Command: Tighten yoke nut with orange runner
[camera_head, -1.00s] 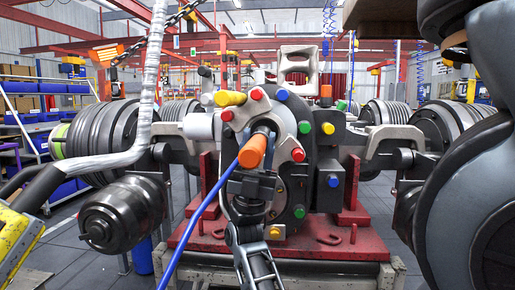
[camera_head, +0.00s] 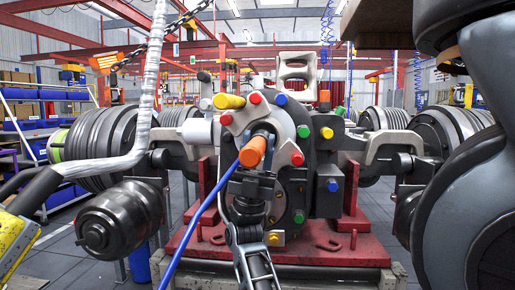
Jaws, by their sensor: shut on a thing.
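The orange runner (camera_head: 253,152) is a short orange cylinder with a blue hose (camera_head: 195,222) trailing down to the left from it. My gripper (camera_head: 252,180) is shut on the runner and holds it up in front of the axle housing. The runner points at the yoke (camera_head: 262,130) in the middle of the housing. The runner and gripper cover the yoke nut, and I cannot tell whether the runner touches it. Red, green, yellow and blue caps ring the housing (camera_head: 325,165).
The axle sits on a red stand (camera_head: 330,250). A dark cylinder (camera_head: 118,218) and a silver-wrapped hose (camera_head: 150,95) are at the left. A large dark grey curved body (camera_head: 455,215) fills the right edge. Open floor (camera_head: 75,262) shows at lower left.

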